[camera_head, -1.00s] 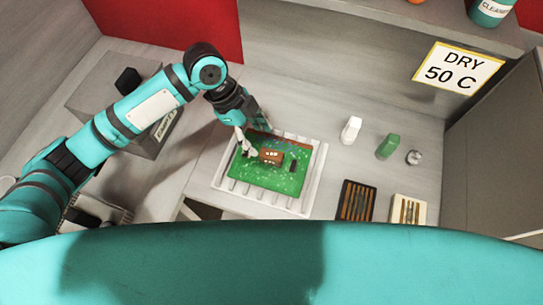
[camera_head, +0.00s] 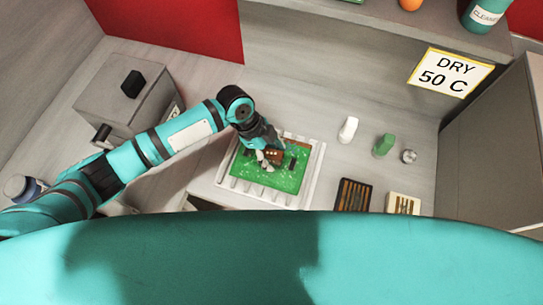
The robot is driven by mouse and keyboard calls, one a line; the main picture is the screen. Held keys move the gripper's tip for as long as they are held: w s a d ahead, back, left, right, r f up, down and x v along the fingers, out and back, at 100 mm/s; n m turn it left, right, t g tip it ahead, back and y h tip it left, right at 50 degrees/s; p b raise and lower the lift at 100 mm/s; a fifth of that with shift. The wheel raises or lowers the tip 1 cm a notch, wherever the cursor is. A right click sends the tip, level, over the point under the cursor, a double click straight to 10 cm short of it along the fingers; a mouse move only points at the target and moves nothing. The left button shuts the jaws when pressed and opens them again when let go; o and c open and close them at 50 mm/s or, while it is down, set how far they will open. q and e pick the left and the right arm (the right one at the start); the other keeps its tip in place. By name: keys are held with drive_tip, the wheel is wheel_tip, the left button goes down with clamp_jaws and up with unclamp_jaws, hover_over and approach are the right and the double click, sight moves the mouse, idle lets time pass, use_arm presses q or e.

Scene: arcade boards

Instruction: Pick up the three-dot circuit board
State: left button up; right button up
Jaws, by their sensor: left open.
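A green circuit board (camera_head: 284,180) lies in a white ribbed rack (camera_head: 308,187) on the counter. A brown block with light dots (camera_head: 274,155) sits on the board; the dots are too small to count surely. My left gripper (camera_head: 264,160) is over the board, its fingers apart beside the brown block, and hides the board's upper left part. I cannot tell whether the fingertips touch the board. My right gripper is not in view.
A white bottle (camera_head: 348,130), a green bottle (camera_head: 383,145) and a small metal jar (camera_head: 408,156) stand right of the rack. A dark brush (camera_head: 354,195) and a cream brush (camera_head: 403,204) lie in front. A grey box (camera_head: 125,100) stands left. A sign reads "DRY 50 C" (camera_head: 449,77).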

sight(278, 157)
use_arm(q)
clamp_jaws()
drive_tip(key=shift+w+r, duration=0.1)
drive_tip(key=shift+r, duration=0.1)
idle(0.3)
